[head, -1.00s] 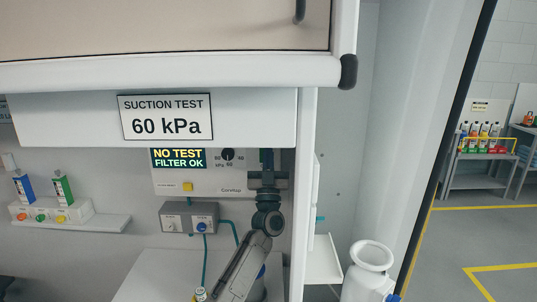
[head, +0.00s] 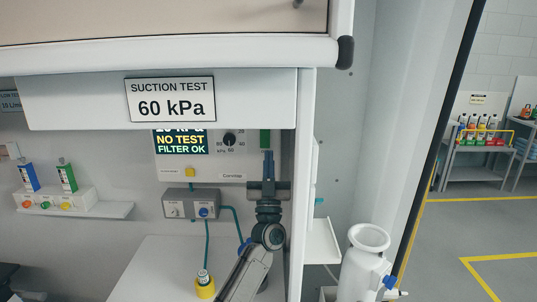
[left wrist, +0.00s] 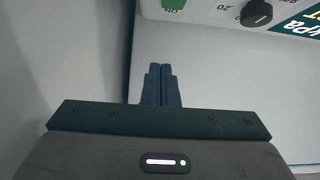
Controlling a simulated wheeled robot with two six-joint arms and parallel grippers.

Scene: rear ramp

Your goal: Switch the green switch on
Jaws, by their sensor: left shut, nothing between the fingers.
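The green switch (head: 265,137) is on the right part of the white suction panel, just under the overhanging cabinet edge, which may hide its upper part. In the left wrist view the green switch (left wrist: 173,4) shows at the top edge, with lettering that seems to read ON. My left gripper (head: 267,154) is shut and empty, its fingers pointing up just below the switch. In the left wrist view the closed fingertips (left wrist: 159,68) are apart from the switch in the picture, with bare panel between. My right gripper is not in view.
The overhanging cabinet (head: 60,108) bears a 60 kPa sign (head: 170,99). A white side wall (head: 304,190) stands close right of my arm. A white canister (head: 366,265) is further right.

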